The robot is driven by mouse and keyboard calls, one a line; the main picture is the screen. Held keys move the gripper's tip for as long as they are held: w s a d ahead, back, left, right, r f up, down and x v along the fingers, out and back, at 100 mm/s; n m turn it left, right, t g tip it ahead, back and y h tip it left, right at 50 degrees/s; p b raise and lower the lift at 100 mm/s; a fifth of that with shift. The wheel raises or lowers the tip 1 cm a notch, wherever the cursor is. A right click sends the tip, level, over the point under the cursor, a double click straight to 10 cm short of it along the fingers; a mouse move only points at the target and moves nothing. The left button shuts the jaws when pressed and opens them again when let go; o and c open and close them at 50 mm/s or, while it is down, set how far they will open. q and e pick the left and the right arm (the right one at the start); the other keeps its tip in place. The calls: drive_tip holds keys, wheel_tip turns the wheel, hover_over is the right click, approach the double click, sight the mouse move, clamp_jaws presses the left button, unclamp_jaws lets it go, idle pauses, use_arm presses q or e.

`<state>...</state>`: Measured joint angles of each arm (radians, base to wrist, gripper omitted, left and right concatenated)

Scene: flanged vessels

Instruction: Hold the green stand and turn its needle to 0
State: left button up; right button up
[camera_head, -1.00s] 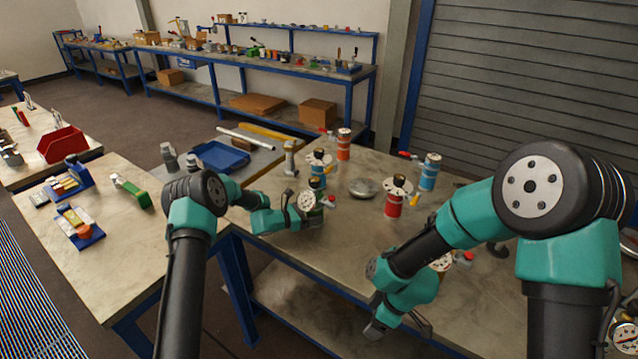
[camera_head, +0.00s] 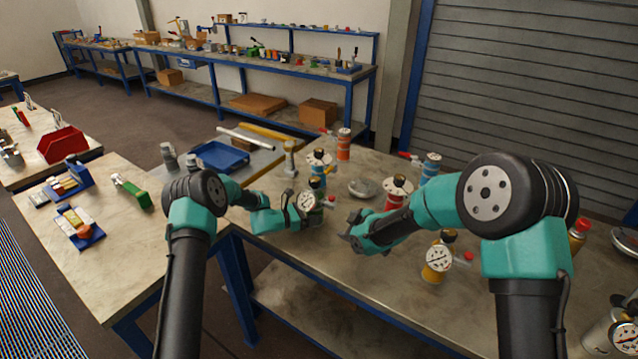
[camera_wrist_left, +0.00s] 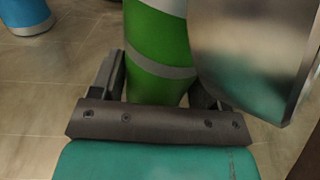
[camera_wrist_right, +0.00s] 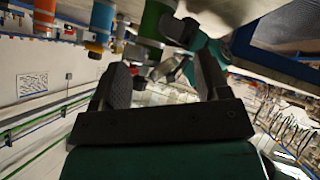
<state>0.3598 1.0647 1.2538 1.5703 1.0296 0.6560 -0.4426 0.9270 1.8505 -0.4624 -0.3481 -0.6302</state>
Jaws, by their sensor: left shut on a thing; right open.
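The green stand (camera_wrist_left: 158,45), a green cylinder with a grey band, is between the fingers of my left gripper (camera_wrist_left: 160,92), which is shut on it. In the head view its round white dial (camera_head: 307,201) faces the camera, with a dark cap above. The needle's reading is too small to tell. A metal plate (camera_wrist_left: 255,50) beside the green body fills the right of the left wrist view. My right gripper (camera_head: 352,232) is open and empty, to the right of the green stand and apart from it. The green body also shows beyond the fingers in the right wrist view (camera_wrist_right: 156,20).
Near my arms stand a blue stand (camera_head: 319,168), a red stand (camera_head: 392,202), an orange one (camera_head: 343,147) and a yellow one (camera_head: 436,264). A silver dish (camera_head: 362,188) lies between the blue and red ones.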

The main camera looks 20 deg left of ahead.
sight(320, 182)
drive_tip(key=w+a+r+m+g+y, duration=0.1)
drive_tip(key=w+r+m+y, duration=0.1)
drive_tip(key=w+r+y, duration=0.4)
drive_tip(key=w+y, duration=0.1)
drive_tip(key=y, duration=0.1)
drive_tip(key=shift+a+r+g+y, duration=0.25)
drive_tip(key=shift+a+g+y, duration=0.05)
drive_tip(key=shift+y, duration=0.1)
drive_tip(key=shift+a, duration=0.1)
drive_tip(key=x, duration=1.2)
drive_tip(key=shift+c, duration=0.5)
drive_tip(key=c, duration=0.8)
